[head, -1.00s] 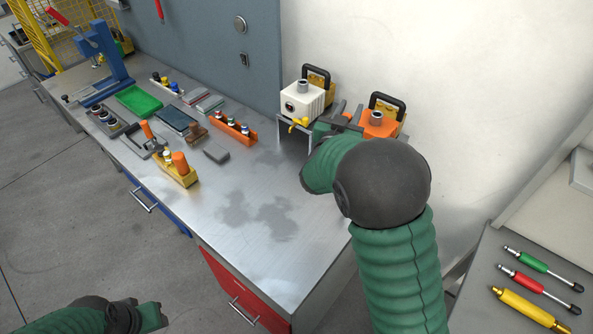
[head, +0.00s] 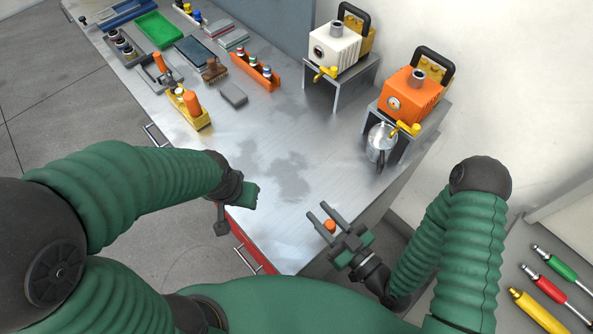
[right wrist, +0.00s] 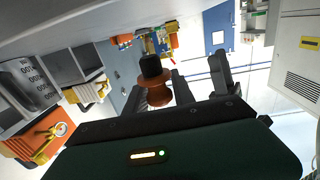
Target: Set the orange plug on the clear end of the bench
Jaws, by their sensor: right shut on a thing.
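The orange plug (head: 329,227) is between the fingers of my right gripper (head: 318,210), which is shut on it. In the right wrist view the plug (right wrist: 154,91) shows an orange flanged body with a black end. The gripper is over the near right end of the metal bench (head: 235,140), whose bare surface lies beside it. I cannot tell whether the plug touches the bench. My left gripper (head: 240,200) is by the bench's front edge, with its fingers not clear enough to judge.
An orange pump unit (head: 410,92) and a white pump unit (head: 335,46) stand on metal stands at the back. A metal pot (head: 381,143) is under the orange one. A yellow holder (head: 187,110) and an orange rack (head: 254,72) stand further left.

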